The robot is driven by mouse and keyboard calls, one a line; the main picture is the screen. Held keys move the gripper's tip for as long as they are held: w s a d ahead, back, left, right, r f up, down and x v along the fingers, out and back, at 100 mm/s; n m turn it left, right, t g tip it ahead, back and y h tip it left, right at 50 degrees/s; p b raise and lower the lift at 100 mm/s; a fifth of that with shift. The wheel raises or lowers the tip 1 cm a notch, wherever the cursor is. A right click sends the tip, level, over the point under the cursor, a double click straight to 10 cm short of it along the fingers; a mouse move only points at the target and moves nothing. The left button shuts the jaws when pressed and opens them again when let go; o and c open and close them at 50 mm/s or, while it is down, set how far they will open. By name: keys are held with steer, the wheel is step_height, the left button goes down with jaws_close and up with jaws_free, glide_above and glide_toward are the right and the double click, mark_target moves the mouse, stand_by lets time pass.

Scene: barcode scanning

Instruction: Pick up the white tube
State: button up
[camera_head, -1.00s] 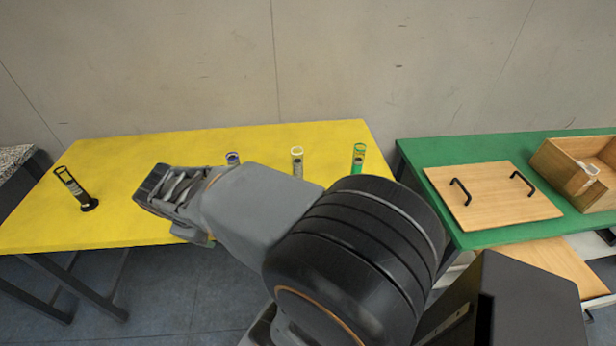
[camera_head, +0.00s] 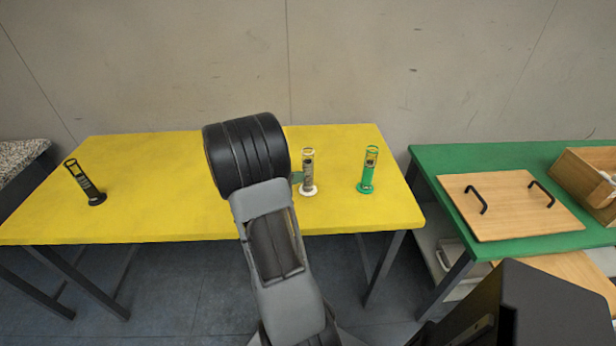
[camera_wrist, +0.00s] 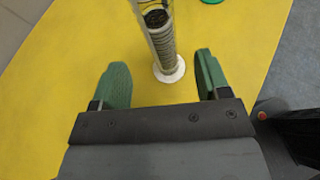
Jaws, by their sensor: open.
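The white tube (camera_head: 308,172) stands upright on the yellow table (camera_head: 155,215), with a white round base and rim. In the wrist view the white tube (camera_wrist: 162,45) stands ahead, between the lines of my two green fingers, a little beyond the fingertips. My gripper (camera_wrist: 160,75) is open and empty. In the head view my arm hides most of the gripper; only a bit of green finger (camera_head: 296,178) shows beside the tube. I cannot tell whether it touches the tube.
A green tube (camera_head: 368,170) stands right of the white one, and a black tube (camera_head: 86,183) at the far left. A green table (camera_head: 440,160) at the right holds a wooden board (camera_head: 510,205) with two black handles and a wooden box (camera_head: 580,180).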

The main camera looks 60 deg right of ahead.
mark_target(303, 169)
steer(key=shift+x, duration=3.55)
steer(key=shift+r, duration=0.1)
steer(key=c, duration=1.2)
jaws_close()
steer(key=shift+r, duration=0.15)
